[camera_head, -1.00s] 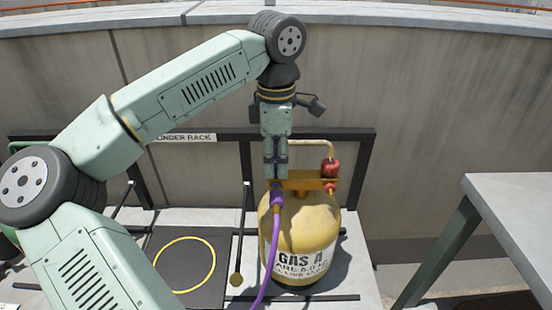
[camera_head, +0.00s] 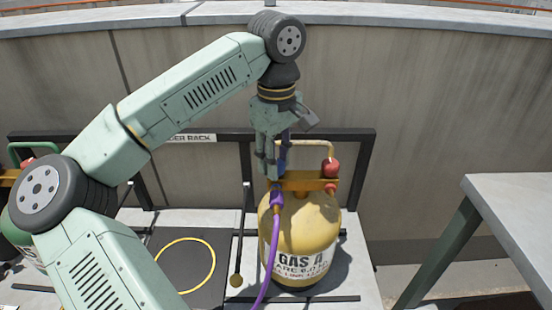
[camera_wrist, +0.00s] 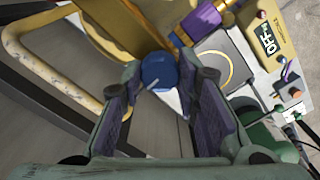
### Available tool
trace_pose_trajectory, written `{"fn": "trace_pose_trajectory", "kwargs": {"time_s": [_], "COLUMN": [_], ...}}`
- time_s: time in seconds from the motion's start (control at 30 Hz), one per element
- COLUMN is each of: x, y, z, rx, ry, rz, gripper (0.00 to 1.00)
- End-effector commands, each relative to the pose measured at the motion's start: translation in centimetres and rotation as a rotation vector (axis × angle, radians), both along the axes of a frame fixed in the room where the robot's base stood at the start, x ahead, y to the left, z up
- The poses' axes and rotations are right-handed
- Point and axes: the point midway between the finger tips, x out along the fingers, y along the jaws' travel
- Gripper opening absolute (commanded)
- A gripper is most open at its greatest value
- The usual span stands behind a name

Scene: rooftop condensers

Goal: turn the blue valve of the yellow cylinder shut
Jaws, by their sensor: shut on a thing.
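The yellow cylinder (camera_head: 300,225), lettered "GAS A", stands upright in the rack. Its blue valve (camera_head: 283,158) shows partly behind my gripper (camera_head: 270,172) at the cylinder's top. In the wrist view the round blue valve (camera_wrist: 158,71), with a pale mark on its face, sits between the far ends of the fingers of my gripper (camera_wrist: 160,85). My gripper points down and is shut on the blue valve. The finger contact is partly hidden in the head view.
A purple hose (camera_head: 271,245) runs down the cylinder's front from its fitting. A red knob (camera_head: 331,168) and bent pipe are at the cylinder's right. The black rack frame (camera_head: 368,170) stands behind. A grey table (camera_head: 510,205) is at the right.

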Motion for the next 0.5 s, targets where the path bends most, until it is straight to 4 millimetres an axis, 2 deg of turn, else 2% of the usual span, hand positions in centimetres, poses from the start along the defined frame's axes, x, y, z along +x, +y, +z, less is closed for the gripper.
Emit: {"fn": "trace_pose_trajectory", "kwargs": {"time_s": [0.5], "x": [-0.01], "y": [-0.1], "z": [0.03], "rx": [-0.002], "ry": [-0.001], "rz": [-0.043], "gripper": [0.01]}}
